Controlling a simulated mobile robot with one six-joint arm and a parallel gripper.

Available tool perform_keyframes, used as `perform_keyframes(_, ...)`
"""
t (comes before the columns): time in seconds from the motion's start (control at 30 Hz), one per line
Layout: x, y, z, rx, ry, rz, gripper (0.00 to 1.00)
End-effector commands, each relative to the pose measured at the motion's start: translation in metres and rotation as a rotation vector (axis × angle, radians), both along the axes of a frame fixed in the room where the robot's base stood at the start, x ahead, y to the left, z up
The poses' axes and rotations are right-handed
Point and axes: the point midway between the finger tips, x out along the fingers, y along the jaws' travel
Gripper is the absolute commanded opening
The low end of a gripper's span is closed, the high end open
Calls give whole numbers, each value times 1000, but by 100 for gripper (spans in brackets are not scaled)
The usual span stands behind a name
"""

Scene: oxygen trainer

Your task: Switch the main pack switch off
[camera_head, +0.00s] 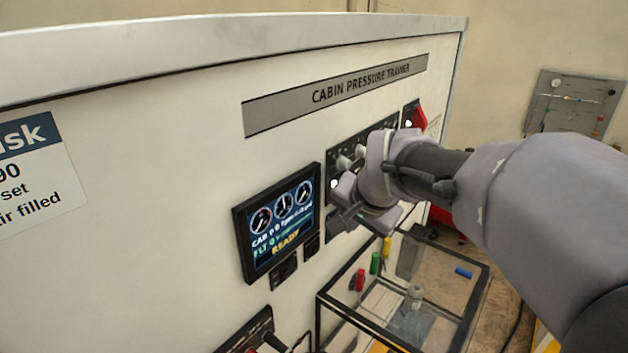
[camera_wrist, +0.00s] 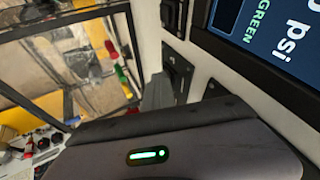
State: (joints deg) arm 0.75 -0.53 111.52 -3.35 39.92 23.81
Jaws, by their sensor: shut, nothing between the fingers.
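The cabin pressure trainer (camera_head: 170,130) is a pale upright panel with a dark control plate (camera_head: 340,160) carrying light knobs. My gripper (camera_head: 345,214) is in front of this plate and hides much of it, just right of the lit display (camera_head: 278,222) reading READY. In the wrist view, my gripper's grey fingertips (camera_wrist: 158,92) are shut and close to a black switch plate (camera_wrist: 180,74); I cannot tell whether they touch it. Another black switch (camera_wrist: 173,15) is further up. No readable label shows which is the main pack switch, and its position cannot be made out.
A glass-walled case with a black frame (camera_head: 322,325) stands below the panel, near my arm, with coloured items inside. A red part (camera_head: 419,118) is at the panel's right. Small black switches (camera_head: 284,272) sit below the display. Red leads are at the bottom.

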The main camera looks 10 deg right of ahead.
Motion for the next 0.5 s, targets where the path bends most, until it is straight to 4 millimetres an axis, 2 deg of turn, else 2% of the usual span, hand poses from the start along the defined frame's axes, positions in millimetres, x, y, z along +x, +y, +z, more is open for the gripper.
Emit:
perform_keyframes(0.03,2,2,-8,0,-1,1,0)
perform_keyframes(0.5,2,2,7,1,-2,0,0)
